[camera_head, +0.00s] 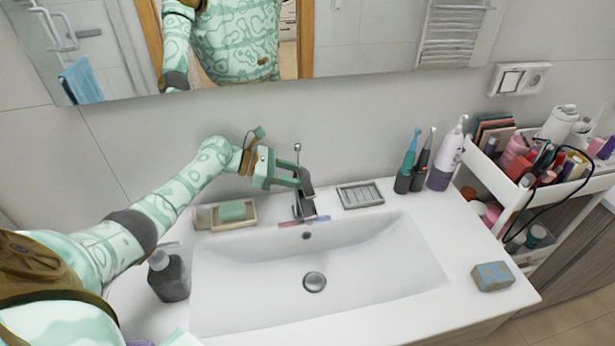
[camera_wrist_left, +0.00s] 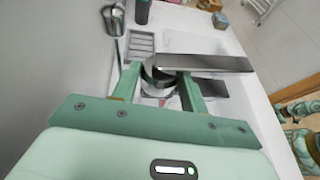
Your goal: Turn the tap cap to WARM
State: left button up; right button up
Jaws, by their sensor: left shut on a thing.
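The chrome tap (camera_head: 304,208) stands at the back of the white basin. Its dark tap cap (camera_head: 307,184) is a flat lever on top. My left gripper (camera_head: 298,180) reaches in from the left and is shut on the cap. In the left wrist view, my left gripper's (camera_wrist_left: 158,80) green fingers sit on either side of the cap's round part, and the cap's lever (camera_wrist_left: 215,63) extends to the right. A small coloured strip (camera_head: 318,219) lies at the tap's foot; its marking is too small to read. My right gripper is out of view.
A soap dish (camera_head: 247,222) with green soap (camera_head: 233,211) is left of the tap. A grey rack (camera_head: 361,195) and toothbrushes (camera_head: 407,165) are to its right. A dark dispenser (camera_head: 168,275) stands front left. The basin (camera_head: 375,265) is empty. A crowded cart (camera_head: 508,190) stands right.

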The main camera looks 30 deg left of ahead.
pick_arm(q)
jog(key=shift+a, duration=0.1)
dwell(0.4)
jog(key=o, duration=1.4)
